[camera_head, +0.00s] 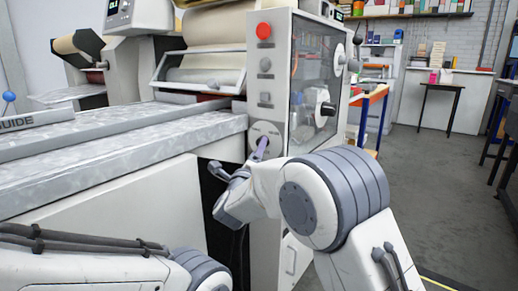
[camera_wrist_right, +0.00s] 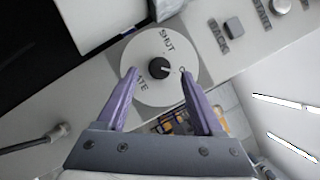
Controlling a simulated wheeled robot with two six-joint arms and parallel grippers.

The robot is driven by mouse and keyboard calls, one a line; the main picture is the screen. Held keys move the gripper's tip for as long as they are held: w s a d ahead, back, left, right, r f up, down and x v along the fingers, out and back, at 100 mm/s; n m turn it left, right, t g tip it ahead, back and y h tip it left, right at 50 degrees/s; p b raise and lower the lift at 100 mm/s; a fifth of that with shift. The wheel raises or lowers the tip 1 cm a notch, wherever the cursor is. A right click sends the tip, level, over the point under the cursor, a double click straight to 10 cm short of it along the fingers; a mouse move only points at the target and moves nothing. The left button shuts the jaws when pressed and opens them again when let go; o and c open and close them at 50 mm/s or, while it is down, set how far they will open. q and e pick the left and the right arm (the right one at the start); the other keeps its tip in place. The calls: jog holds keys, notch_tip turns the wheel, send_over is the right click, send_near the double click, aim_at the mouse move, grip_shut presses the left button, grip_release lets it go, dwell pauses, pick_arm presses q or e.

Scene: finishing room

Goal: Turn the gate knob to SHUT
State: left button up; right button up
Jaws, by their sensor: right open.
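The gate knob (camera_wrist_right: 159,68) is a small black knob at the centre of a white round dial. The dial (camera_wrist_right: 150,95) carries the word SHUT near its upper edge and letters ending in "TE" at its lower left. Lettering at its right is partly hidden by a finger. Where the knob points is too small to tell. My right gripper (camera_wrist_right: 159,74) is open, its purple fingertips on either side of the knob with gaps between. In the head view the dial (camera_head: 266,130) is on the cabinet's lower front, with my right gripper (camera_head: 261,147) before it. My left gripper is out of view.
Above the dial, the grey cabinet (camera_head: 268,20) has a red button (camera_head: 264,30) and grey buttons. A long machine bed (camera_head: 120,145) lies left. Open floor (camera_head: 430,170) lies right.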

jog(key=shift+x, duration=1.3)
grip_shut()
